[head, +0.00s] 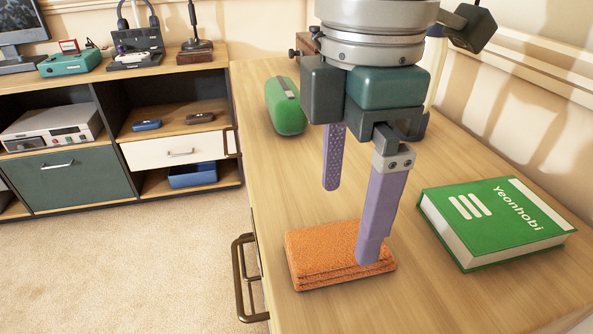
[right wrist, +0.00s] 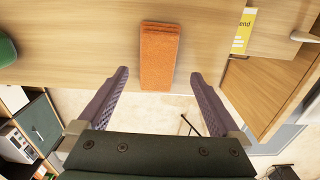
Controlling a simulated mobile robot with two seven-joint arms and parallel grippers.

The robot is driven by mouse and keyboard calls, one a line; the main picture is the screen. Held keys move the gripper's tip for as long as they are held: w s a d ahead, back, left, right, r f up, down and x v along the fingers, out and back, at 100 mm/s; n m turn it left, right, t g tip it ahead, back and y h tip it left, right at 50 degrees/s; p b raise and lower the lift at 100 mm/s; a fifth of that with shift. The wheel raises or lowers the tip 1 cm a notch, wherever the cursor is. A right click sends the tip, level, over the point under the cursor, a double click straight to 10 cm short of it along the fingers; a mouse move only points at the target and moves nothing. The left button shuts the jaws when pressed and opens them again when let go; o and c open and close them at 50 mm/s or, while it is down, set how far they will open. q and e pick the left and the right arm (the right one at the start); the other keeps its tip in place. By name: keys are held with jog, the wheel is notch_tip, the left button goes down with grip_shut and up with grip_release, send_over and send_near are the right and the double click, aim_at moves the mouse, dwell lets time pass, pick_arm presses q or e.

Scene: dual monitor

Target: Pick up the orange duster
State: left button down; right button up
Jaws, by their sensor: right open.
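The orange duster (head: 318,258) lies flat on the wooden desk (head: 480,290), near its left edge. It is a rectangular block with a rough orange top. My right gripper (head: 350,222) is open above the desk, with its two purple fingers pointing down. In the head view the nearer finger overlaps the right part of the duster. In the right wrist view the duster (right wrist: 159,56) shows ahead, between the lines of the two spread fingers (right wrist: 158,82), with nothing held. My left gripper is not in view.
A thick green book (head: 495,222) lies to the right on the desk. A green rounded object (head: 285,105) stands farther back. A drawer handle (head: 247,278) sticks out from the desk's left side. Low shelves (head: 110,150) with devices stand at the left.

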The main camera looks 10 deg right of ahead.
aim_at(341, 240)
notch_tip(341, 240, down, 6)
jog(key=shift+w+r+b, duration=0.1)
jog(key=shift+r+b, duration=0.05)
jog(key=shift+b, duration=0.55)
jog(key=shift+r, duration=0.1)
jog(key=c, duration=1.2)
jog(key=shift+c, duration=0.2)
notch_tip(341, 240, up, 20)
jog(key=p, duration=0.4)
